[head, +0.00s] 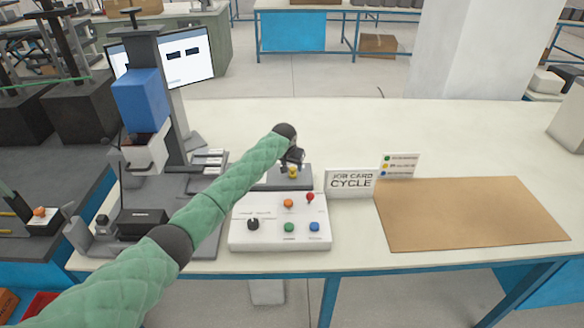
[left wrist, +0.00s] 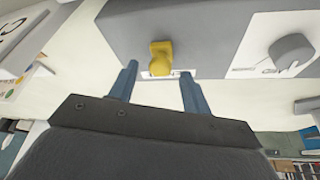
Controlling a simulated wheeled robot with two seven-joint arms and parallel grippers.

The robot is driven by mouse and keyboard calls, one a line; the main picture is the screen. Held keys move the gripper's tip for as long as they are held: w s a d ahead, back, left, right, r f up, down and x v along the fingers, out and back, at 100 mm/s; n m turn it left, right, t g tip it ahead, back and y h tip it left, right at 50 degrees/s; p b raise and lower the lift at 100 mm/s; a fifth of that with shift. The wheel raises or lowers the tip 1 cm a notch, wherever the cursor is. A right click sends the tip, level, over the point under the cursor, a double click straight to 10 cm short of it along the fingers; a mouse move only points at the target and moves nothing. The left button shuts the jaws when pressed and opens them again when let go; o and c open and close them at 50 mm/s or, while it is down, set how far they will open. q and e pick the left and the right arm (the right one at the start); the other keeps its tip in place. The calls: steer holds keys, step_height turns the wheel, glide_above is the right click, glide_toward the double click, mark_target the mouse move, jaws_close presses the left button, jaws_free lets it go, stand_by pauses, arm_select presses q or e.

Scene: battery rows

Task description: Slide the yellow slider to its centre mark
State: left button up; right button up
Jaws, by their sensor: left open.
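The yellow slider (head: 293,173) sits on a low grey block (head: 303,182) behind the white control box. In the left wrist view the slider knob (left wrist: 161,58) stands out from the grey face, over a small white strip (left wrist: 158,75) that it partly covers. My left gripper (head: 292,160) hangs over the slider in the head view. In the left wrist view my left gripper (left wrist: 158,82) is open, one finger on each side of the knob with a gap to each. The centre mark cannot be made out. My right gripper is not in view.
The white control box (head: 265,240) carries a black knob (head: 253,224) and several coloured buttons. A job card sign (head: 350,183) stands right of the block. A brown mat (head: 470,214) lies further right. A grey machine with a blue head (head: 141,100) stands left.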

arm_select(q)
steer(key=b+v, duration=0.2)
steer(key=v, duration=0.4)
steer(key=shift+s+r, duration=0.2)
steer(key=shift+r, duration=0.1)
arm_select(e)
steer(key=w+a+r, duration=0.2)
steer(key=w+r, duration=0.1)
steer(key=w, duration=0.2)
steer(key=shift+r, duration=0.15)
